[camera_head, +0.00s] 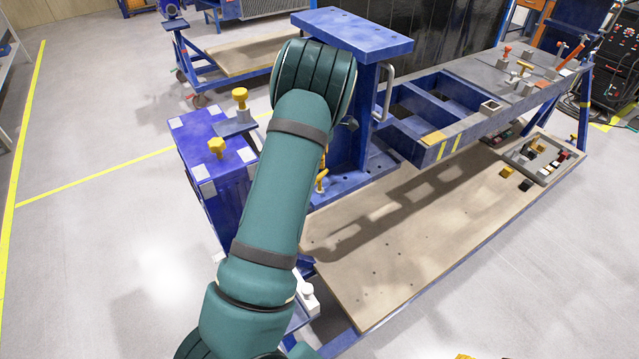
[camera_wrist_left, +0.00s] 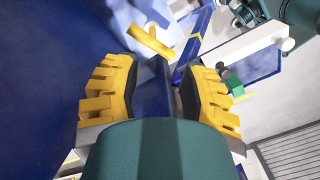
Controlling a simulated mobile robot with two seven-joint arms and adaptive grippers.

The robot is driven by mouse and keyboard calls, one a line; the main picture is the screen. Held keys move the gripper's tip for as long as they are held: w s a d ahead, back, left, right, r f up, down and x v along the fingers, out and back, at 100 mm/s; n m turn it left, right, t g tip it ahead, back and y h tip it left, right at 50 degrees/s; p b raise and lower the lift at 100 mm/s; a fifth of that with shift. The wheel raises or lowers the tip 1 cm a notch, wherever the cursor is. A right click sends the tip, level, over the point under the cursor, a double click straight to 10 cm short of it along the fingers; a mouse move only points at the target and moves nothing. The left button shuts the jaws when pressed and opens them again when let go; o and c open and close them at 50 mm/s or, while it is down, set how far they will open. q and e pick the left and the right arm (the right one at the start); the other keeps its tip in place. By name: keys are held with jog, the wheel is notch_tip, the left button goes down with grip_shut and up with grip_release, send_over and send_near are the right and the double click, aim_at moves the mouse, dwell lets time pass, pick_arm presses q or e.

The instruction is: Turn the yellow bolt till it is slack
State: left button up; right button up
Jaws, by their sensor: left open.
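Several yellow bolts show in the head view: one stands on a grey plate (camera_head: 240,97), another on the blue block (camera_head: 216,147), and a yellow handle (camera_head: 321,180) is low by the blue post. I cannot tell which one is meant. My left gripper (camera_wrist_left: 160,68) is open with nothing between its yellow-padded fingers. A yellow bar-shaped piece (camera_wrist_left: 150,41) lies just beyond the fingertips in the left wrist view, apart from them. In the head view my green arm hides the left gripper. Small yellow tips at the bottom edge (camera_head: 465,356) may be my right gripper.
The blue post (camera_head: 362,110) with its wide top stands just behind my arm. A blue frame (camera_head: 440,110) with a grey bench top runs right. A wooden board (camera_head: 385,235) lies below, with a tray of small parts (camera_head: 535,155). The floor at left is clear.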

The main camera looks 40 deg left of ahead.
pick_arm(q)
jog(key=m, duration=0.7)
jog(key=shift+b, duration=0.35)
jog(key=m, duration=0.6)
jog(key=shift+r+m+b, duration=0.3)
jog(key=shift+m, duration=0.1)
jog(key=m, duration=0.6)
jog(key=shift+w+a+r+b, duration=0.1)
jog(key=shift+w+r+b, duration=0.05)
jog(key=shift+r+b, duration=0.2)
notch_tip(320, 180, down, 13)
jog(key=m, duration=0.6)
jog(key=shift+w+a+r, duration=0.1)
jog(key=shift+a+r, duration=0.05)
jog(key=shift+r, duration=0.05)
grip_shut()
